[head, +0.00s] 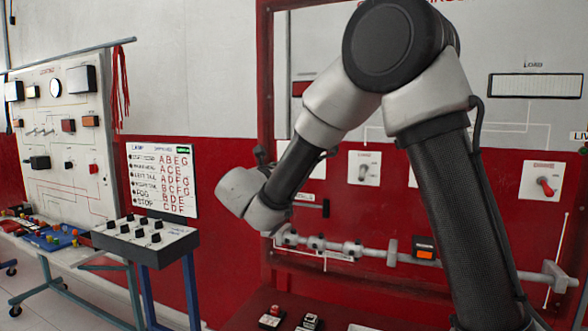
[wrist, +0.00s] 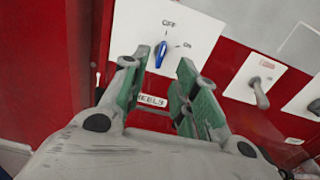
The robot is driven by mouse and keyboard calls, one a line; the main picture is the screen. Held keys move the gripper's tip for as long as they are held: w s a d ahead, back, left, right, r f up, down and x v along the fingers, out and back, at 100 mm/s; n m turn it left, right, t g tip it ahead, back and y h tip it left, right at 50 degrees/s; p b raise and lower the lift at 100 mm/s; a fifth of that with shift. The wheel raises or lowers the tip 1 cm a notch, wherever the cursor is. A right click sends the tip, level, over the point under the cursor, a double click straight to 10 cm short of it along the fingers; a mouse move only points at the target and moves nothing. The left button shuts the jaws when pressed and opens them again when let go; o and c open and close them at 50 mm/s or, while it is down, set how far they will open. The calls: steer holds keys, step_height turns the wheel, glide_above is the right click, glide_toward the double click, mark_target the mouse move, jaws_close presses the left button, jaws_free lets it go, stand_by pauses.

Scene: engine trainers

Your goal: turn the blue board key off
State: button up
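The blue key (wrist: 160,55) is on a white plate (wrist: 205,28) marked OFF at the top and ON to the right, on a red board. Its handle runs nearly upright in the wrist view, leaning slightly; I cannot tell for certain which mark it is set to. My gripper (wrist: 158,66) is open, with its green-padded fingers on either side of the key in the picture. Nothing is between the pads that I can see gripped, and contact with the key is not visible. In the head view my arm covers the key.
A grey lever switch (wrist: 258,90) on its own plate is right of the gripper; another plate is at the right edge. In the head view a red switch (head: 545,186) is at the right. A shaft (head: 350,248) runs along the board below. A grey control box (head: 147,235) stands left.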

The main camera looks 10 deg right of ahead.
steer(key=v, duration=0.4)
steer(key=shift+s+a, duration=0.1)
steer(key=shift+s, duration=0.1)
